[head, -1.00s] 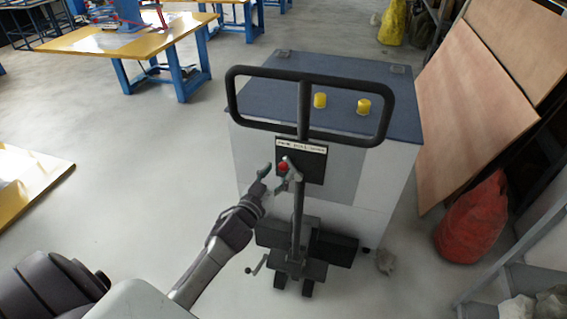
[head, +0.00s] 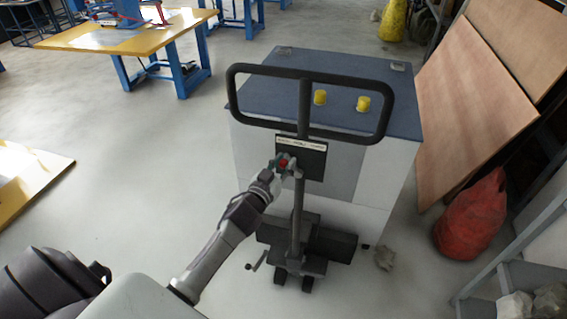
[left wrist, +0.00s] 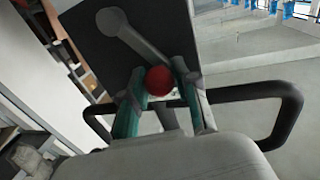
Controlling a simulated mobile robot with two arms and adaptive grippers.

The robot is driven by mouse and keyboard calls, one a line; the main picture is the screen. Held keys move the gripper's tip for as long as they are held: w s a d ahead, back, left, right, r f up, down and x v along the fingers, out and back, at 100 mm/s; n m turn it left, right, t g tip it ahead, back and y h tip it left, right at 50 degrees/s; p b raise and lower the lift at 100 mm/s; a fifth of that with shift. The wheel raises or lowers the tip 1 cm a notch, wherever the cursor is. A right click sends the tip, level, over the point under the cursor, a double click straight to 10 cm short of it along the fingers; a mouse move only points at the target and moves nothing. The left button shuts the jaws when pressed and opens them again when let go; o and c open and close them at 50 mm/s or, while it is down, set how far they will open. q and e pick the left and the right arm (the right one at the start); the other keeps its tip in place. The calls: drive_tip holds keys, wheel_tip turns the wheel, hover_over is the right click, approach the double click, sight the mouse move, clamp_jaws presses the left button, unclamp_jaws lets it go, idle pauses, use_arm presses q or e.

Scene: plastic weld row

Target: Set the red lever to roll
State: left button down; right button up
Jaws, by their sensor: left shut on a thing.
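The red lever knob (head: 283,163) sits on the front of the black plate (head: 314,162) on the handle post, below a white label strip with lettering too small to read. My left gripper (head: 281,164) is at the knob and shut on it. In the left wrist view the red knob (left wrist: 158,80) lies between the two green-padded fingers (left wrist: 155,100), with a grey lever arm (left wrist: 130,36) on the dark plate beyond it. The right gripper is in neither view.
The black loop handle (head: 310,78) rises above the plate. Behind stands a white cabinet with a blue top (head: 340,85) and two yellow caps. A red sack (head: 472,218) lies at the right.

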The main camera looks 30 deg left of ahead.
use_arm(q)
drive_tip(key=shift+d+r, duration=0.1)
drive_tip(key=shift+r, duration=0.05)
drive_tip(key=shift+w+d+r+m+p, duration=0.1)
drive_tip(key=shift+d+m+p, duration=0.05)
drive_tip(key=shift+m+p, duration=0.25)
drive_tip(key=shift+w+d+r+m+g+p, duration=0.1)
drive_tip(key=shift+d+r+m+g+p, duration=0.2)
drive_tip(key=shift+d+m+p, duration=0.5)
drive_tip(key=shift+w+d+r+m+p, duration=0.1)
drive_tip(key=shift+d+m+p, duration=0.1)
drive_tip(key=shift+m, duration=0.3)
drive_tip(key=shift+w+d+m+p, duration=0.1)
drive_tip(key=shift+m+p, duration=0.05)
drive_tip(key=shift+m, duration=0.35)
drive_tip(key=shift+w+d+m+g+y, duration=0.1)
drive_tip(key=shift+d+m+g+y, duration=0.2)
drive_tip(key=shift+d+m, duration=0.35)
drive_tip(key=shift+a, duration=0.15)
drive_tip(key=c, duration=0.9)
unclamp_jaws()
drive_tip(key=shift+o, duration=0.2)
